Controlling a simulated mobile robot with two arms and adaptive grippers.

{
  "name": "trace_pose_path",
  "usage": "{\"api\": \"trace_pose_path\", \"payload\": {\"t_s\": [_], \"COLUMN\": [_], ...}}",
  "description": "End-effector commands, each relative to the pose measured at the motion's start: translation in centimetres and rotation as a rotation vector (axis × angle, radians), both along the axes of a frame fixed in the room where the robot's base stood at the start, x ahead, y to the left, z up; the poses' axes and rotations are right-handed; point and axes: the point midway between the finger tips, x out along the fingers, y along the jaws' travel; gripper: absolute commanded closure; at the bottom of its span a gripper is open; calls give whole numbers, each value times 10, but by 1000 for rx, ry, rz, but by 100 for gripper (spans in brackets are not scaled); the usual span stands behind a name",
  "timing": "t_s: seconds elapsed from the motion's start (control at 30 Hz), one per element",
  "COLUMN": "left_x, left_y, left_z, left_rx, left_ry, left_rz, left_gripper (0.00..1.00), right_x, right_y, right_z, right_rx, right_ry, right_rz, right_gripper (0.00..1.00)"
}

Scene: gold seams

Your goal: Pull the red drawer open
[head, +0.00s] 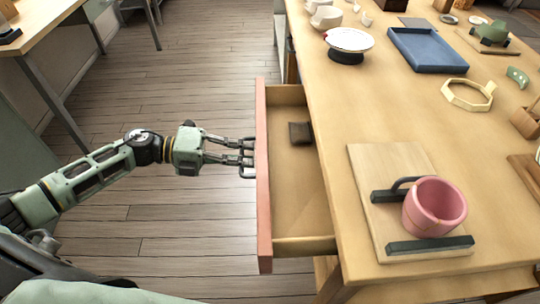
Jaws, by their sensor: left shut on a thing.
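The red drawer (264,180) stands open from the left side of the wooden table, its red front facing left. Its wooden inside shows, with a small dark brown block (300,133) lying in it. My left gripper (247,158) reaches in from the left and is shut at the middle of the drawer's red front. A dark handle there shows only partly between the fingers. My right gripper is not in view.
On the table (330,110) stand a pink mug (434,206) on a wooden board (375,160), a blue tray (428,50), a white plate (349,39) on a dark stand and a cream octagonal ring (468,95). The floor (180,90) left of the drawer is clear.

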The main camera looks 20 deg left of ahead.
Motion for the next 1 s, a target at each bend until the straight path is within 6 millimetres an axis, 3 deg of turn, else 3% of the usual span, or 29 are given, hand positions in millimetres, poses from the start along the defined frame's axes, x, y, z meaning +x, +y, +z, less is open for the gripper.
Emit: {"api": "trace_pose_path", "payload": {"t_s": [0.2,0.4,0.93,1.0], "left_x": [-17,-26,-29,-29], "left_y": [40,60,67,67], "left_z": [-2,-1,0,0], "left_rx": [3,2,-1,0], "left_ry": [6,3,1,2], "left_rz": [1,-1,-2,-2], "left_gripper": [100,100,100,87], "right_x": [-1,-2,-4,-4], "right_y": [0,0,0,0], "right_z": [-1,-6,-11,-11], "right_rx": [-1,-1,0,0], "right_ry": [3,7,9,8], "right_rz": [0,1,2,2], "right_gripper": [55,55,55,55]}}
